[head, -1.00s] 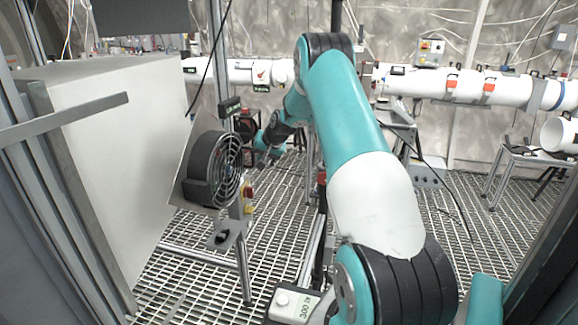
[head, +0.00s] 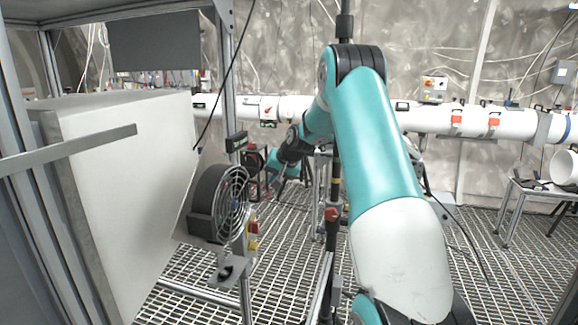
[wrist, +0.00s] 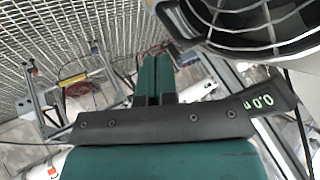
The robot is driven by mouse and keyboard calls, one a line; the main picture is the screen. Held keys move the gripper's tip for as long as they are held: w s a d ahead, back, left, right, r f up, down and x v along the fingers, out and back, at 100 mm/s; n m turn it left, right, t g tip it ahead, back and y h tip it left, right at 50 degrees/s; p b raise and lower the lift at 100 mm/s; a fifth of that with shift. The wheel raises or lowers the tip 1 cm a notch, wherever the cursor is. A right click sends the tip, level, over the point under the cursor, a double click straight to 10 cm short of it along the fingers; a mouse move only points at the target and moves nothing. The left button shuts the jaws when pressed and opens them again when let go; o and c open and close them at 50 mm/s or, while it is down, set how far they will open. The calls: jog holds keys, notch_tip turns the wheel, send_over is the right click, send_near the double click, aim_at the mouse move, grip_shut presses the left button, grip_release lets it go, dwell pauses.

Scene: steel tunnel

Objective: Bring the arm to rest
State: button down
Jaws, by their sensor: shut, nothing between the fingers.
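My teal and white arm rises from the bottom right of the head view, bends at a black elbow joint and reaches down and away to the left. Its teal far end (head: 285,163) shows just right of the fan; the fingers cannot be made out there. In the wrist view my gripper (wrist: 153,72) has its two teal fingers side by side, shut and empty. They point over the grated floor, below and left of the fan's wire guard (wrist: 245,22).
A round black fan (head: 218,203) on a post stands left of my arm, close to its end. A pale box (head: 125,190) fills the left. A white pipe (head: 465,118) crosses the back. Grated floor (head: 480,270) is open at right, before a small table (head: 530,188).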

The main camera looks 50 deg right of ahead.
jog(key=b+v, duration=0.1)
jog(key=v, duration=0.9)
jog(key=shift+s, duration=0.1)
jog(key=s+a+r+n+g+y, duration=0.15)
jog(key=a+n, duration=0.25)
jog(key=a, duration=1.1)
jog(key=s+a+n+g+y, duration=0.15)
jog(key=a+n, duration=0.25)
jog(key=a, duration=1)
jog(key=s+a+f+n+g, duration=0.1)
jog(key=s+a+n, duration=0.3)
jog(key=s+a, duration=0.4)
jog(key=s+a+f+n+g+y, duration=0.1)
jog(key=s+a+f+n+g, duration=0.1)
jog(key=s+a, duration=0.7)
jog(key=s+n+g, duration=0.1)
jog(key=s+n, duration=0.1)
jog(key=s, duration=0.4)
jog(key=shift+s+a+f+n+y, duration=0.3)
jog(key=shift+a, duration=0.05)
